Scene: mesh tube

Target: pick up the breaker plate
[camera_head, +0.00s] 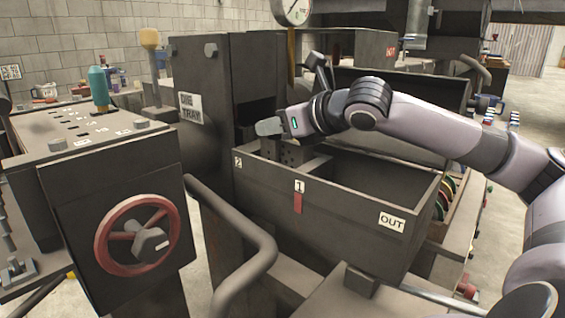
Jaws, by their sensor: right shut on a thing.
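My right gripper (283,125) reaches in from the right, above the far left part of the dark open bin. It is shut on a small grey piece (268,127), which I take to be the breaker plate. The piece shows as a short rounded shape at the gripper's tip, and its holes cannot be made out. It is clear of the bin's front rim. A dark block with holes (291,154) stands in the bin just below the gripper. My left gripper is not in view.
The bin's front wall (330,212) carries the labels 2, 1 and OUT. A tall dark cabinet (214,95) labelled DIE TRAY stands left of the gripper. A red handwheel (106,249) and a bent pipe (262,243) are in front. The bin's right compartment looks empty.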

